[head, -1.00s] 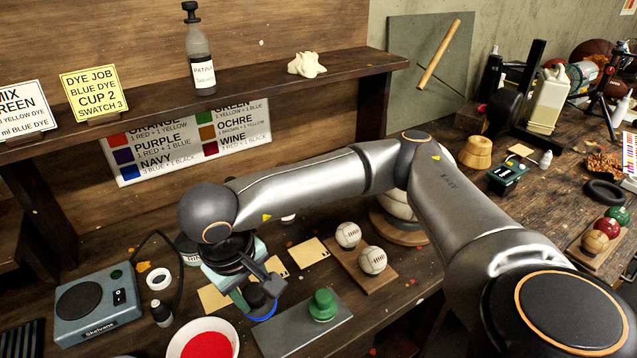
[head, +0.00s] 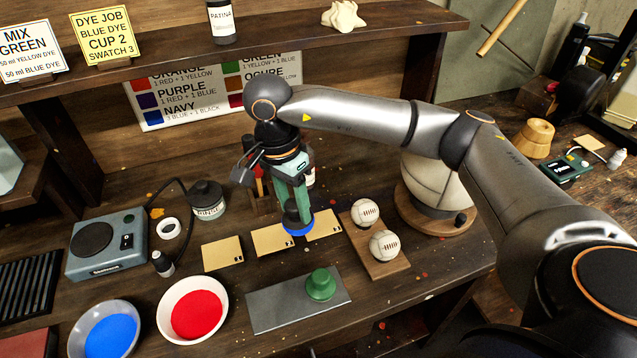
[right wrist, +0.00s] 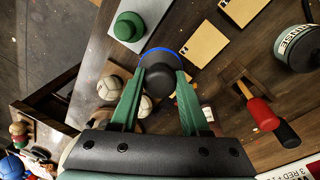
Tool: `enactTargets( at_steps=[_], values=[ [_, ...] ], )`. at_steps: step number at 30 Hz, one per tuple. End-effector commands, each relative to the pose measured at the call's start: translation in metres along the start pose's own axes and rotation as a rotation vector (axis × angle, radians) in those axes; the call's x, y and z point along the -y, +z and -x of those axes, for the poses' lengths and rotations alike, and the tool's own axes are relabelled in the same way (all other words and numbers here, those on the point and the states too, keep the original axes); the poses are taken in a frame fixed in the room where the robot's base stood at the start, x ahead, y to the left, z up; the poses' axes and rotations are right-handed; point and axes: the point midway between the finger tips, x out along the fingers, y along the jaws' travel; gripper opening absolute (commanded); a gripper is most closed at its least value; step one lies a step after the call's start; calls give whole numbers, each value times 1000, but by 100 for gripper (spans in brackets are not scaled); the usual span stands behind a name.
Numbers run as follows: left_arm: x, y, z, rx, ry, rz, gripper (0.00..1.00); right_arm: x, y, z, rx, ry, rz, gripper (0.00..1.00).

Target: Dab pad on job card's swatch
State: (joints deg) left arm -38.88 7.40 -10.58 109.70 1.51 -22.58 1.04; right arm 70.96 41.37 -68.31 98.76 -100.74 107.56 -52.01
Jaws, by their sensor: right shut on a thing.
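My right gripper (head: 297,205) is shut on a dark round pad (head: 298,219) with a blue underside. It holds the pad upright over the row of tan swatch cards, at the gap between the middle card (head: 268,242) and the right card (head: 323,226). Whether the pad touches a card I cannot tell. The left card (head: 222,254) is uncovered. In the right wrist view the pad (right wrist: 160,60) sits between the green fingers, with its blue rim away from me. The yellow job card (head: 104,36) on the shelf reads blue dye, cup 2, swatch 3. My left gripper is out of view.
A bowl of blue dye (head: 110,336) and a bowl of red dye (head: 193,313) stand at the front left. A green pad (head: 320,284) rests on a metal plate (head: 268,309). Two white balls (head: 384,245) sit on a wooden board right of the cards. A rinse jar (head: 207,201) stands behind.

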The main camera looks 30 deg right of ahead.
Motion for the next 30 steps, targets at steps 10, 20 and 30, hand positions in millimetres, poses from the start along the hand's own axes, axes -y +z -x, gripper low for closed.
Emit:
enactTargets(
  at_steps=[10,20,30],
  values=[
    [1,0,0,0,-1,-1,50,22,-41,-13,114,-9,-1031,1],
    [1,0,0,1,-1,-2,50,29,-78,-32,156,-17,-1845,1],
    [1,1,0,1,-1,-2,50,29,-90,-41,160,-14,-2112,1]
  ],
)
